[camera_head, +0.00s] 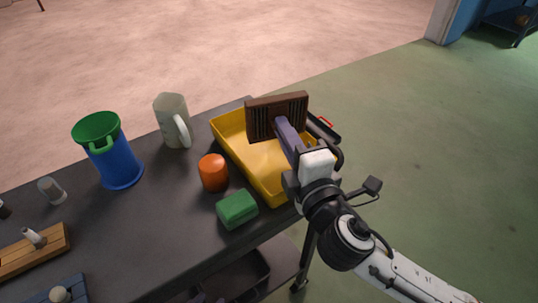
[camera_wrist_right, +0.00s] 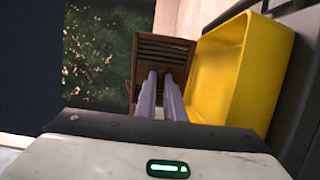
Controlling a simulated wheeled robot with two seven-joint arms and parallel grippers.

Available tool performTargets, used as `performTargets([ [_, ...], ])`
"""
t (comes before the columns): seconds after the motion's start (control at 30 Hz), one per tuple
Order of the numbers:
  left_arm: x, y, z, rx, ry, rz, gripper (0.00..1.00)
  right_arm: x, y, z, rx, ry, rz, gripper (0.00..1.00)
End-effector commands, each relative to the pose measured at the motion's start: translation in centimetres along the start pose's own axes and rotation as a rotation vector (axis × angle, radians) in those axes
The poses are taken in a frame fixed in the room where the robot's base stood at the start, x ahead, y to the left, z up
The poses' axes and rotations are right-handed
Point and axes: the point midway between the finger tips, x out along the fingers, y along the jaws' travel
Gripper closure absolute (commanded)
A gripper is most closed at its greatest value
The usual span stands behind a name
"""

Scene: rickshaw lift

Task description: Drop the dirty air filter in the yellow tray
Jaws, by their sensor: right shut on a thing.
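The dirty air filter (camera_head: 262,119) is a brown slatted panel, held upright above the far part of the yellow tray (camera_head: 227,126). My right gripper (camera_head: 280,122) is shut on the filter, with its purple fingers reaching to it. In the right wrist view the filter (camera_wrist_right: 157,48) stands at the tips of the fingers (camera_wrist_right: 160,78), and the yellow tray (camera_wrist_right: 222,85) is beside it on the right. I cannot tell whether the filter touches the tray. The part of the tray I see is empty. My left gripper is not in view.
On the dark table (camera_head: 150,240) left of the tray are an orange cylinder (camera_head: 213,172), a green block (camera_head: 237,209), a pale pitcher (camera_head: 171,118) and a blue bin with a green lid (camera_head: 120,171). A black tool with a red part (camera_head: 325,123) lies right of the tray.

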Motion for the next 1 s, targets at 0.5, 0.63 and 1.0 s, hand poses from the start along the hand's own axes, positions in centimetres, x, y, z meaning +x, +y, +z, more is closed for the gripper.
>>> performTargets([
  [0.5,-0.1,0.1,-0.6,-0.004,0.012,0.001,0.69,0.0,0.1,0.0,0.000,0.000,0.002,0.69],
  [0.63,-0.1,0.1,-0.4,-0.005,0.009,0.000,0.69,-0.1,0.0,0.0,0.000,0.000,0.000,0.69],
  [1.0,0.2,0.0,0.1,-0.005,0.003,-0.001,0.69,-5.5,-0.1,0.0,0.002,0.001,-0.002,0.69],
])
